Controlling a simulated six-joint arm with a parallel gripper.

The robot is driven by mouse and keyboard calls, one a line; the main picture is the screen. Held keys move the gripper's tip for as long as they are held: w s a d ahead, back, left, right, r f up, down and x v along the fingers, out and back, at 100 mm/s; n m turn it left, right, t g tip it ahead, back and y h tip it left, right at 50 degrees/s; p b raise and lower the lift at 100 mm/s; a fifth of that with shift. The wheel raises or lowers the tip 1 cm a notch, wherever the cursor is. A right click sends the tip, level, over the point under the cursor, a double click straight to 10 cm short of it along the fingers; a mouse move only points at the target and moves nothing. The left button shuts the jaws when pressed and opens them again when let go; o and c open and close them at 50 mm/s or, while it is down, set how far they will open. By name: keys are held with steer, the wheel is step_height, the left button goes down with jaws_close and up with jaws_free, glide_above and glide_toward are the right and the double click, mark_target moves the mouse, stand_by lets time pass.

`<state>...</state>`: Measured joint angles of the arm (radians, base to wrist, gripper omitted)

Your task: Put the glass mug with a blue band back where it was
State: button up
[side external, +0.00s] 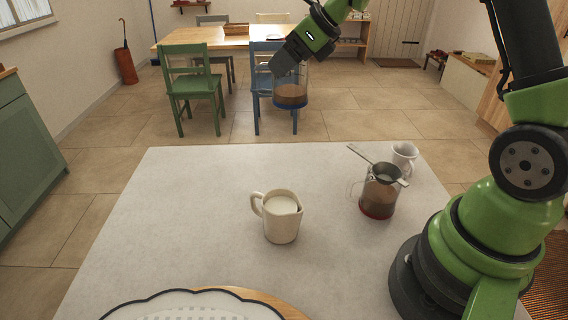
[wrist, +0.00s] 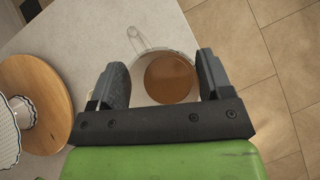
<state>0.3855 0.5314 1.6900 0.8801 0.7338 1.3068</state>
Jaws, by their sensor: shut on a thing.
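The glass mug with a blue band (side external: 290,96) hangs upright in the air, with brown liquid in it and the blue band at its base. My gripper (side external: 289,66) is shut on its upper part. In the wrist view the mug (wrist: 170,78) sits between the two fingers of my gripper (wrist: 163,72), its clear handle pointing up and left. In the side view the mug appears in front of the blue chair, above the far edge of the table (side external: 190,200). Its height above the table is hard to tell.
A cream pitcher of milk (side external: 281,217) stands mid-table. Right of it stand a glass mug with a red band (side external: 377,203), a strainer (side external: 385,173) across its top, and a white mug (side external: 404,157). A scalloped white stand (side external: 190,305) is at the front. The table's left and back are clear.

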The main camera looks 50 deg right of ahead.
mark_target(281, 85)
steer(key=shift+w+a+r+m, duration=0.15)
steer(key=shift+w+m, duration=0.15)
steer(key=shift+w, duration=0.4)
steer(key=shift+h, duration=0.3)
step_height(281, 85, down, 6)
steer(key=shift+f, duration=0.15)
step_height(281, 85, down, 11)
steer(key=shift+r, duration=0.15)
steer(key=o, duration=1.7)
steer(key=shift+o, duration=0.2)
